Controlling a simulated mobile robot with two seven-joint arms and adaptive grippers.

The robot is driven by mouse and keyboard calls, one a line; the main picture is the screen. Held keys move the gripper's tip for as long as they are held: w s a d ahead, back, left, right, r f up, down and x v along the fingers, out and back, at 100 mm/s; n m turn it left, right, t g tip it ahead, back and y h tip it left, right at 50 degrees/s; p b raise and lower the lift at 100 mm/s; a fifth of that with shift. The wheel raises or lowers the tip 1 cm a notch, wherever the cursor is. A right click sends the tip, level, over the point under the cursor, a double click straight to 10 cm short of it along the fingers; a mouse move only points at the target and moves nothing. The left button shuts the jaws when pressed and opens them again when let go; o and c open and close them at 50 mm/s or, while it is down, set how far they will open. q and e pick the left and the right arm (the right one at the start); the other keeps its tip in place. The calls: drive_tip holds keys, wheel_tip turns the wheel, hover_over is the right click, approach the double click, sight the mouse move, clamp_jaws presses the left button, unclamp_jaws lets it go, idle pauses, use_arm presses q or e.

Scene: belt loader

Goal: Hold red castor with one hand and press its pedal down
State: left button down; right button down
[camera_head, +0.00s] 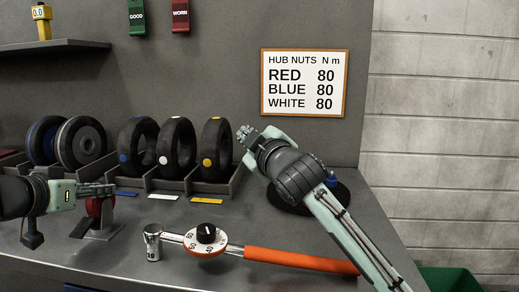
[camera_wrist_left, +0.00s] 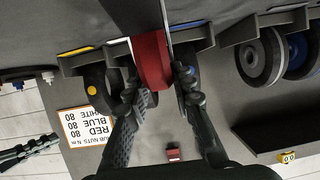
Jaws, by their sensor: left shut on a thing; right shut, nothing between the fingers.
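The red castor (camera_head: 94,207) stands at the left of the bench, its red wheel in a grey metal bracket. My left gripper (camera_head: 108,189) reaches in from the left at the wheel and is shut on it. In the left wrist view the red wheel (camera_wrist_left: 153,60) sits between the two fingers (camera_wrist_left: 158,84). A dark flat part projects low at the castor's left side; I cannot tell for sure that it is the pedal. My right gripper (camera_head: 246,134) is shut and empty, raised in front of the back panel, well to the right of the castor.
A torque wrench (camera_head: 290,259) with an orange handle and a round dial (camera_head: 206,240) lies across the front. Black tyres (camera_head: 217,150) stand in grey racks behind. A dark round base (camera_head: 342,193) is partly behind my right arm. A sign (camera_head: 304,83) hangs at the back.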

use_arm(q)
drive_tip(key=shift+f, duration=0.15)
drive_tip(key=c, duration=1.2)
unclamp_jaws()
drive_tip(key=shift+d+r, duration=0.1)
drive_tip(key=shift+r, duration=0.1)
